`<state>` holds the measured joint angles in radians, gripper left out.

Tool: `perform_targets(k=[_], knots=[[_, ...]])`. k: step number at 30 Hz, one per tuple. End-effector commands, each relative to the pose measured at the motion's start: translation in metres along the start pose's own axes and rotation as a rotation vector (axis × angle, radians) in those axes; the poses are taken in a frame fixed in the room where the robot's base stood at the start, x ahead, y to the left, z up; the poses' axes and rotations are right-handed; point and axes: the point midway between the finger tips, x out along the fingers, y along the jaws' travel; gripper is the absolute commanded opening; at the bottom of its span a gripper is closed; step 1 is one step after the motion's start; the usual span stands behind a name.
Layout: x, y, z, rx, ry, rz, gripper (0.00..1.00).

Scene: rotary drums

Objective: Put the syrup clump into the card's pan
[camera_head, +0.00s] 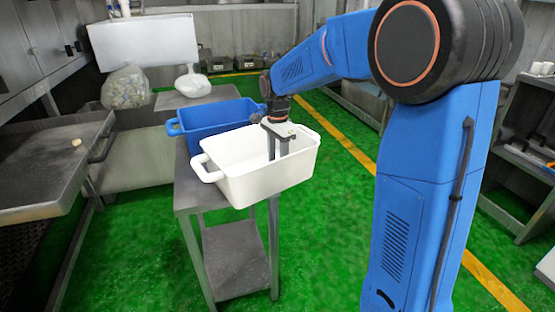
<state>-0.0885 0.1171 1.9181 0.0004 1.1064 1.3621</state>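A white pan (240,176) with side handles stands on a small metal cart. A blue pan (192,124) stands right behind it on the cart. My gripper (277,150) points down inside the right part of the white pan's opening. Its fingertips are low behind the front wall, and I cannot tell whether they hold anything. A small tan lump (76,142) lies on the grey metal tray (45,165) at the left; it is too small to tell whether it is the syrup clump. A blank white panel (145,40) stands at the back left; no marking is readable on it.
The metal cart (226,258) has a lower shelf. A shelf unit (525,150) is at the right. Green floor (125,262) is free around the cart.

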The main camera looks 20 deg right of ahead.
Motion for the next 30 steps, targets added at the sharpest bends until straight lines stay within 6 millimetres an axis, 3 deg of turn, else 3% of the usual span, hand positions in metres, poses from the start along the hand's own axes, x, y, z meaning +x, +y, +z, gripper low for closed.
perform_targets(k=[8,13,30], knots=[[-0.001,0.0,0.0,0.0,0.0,0.0,0.43],[-0.012,0.0,0.0,0.0,0.001,-0.003,0.43],[-0.109,0.0,0.0,0.0,0.0,-0.001,0.43]])
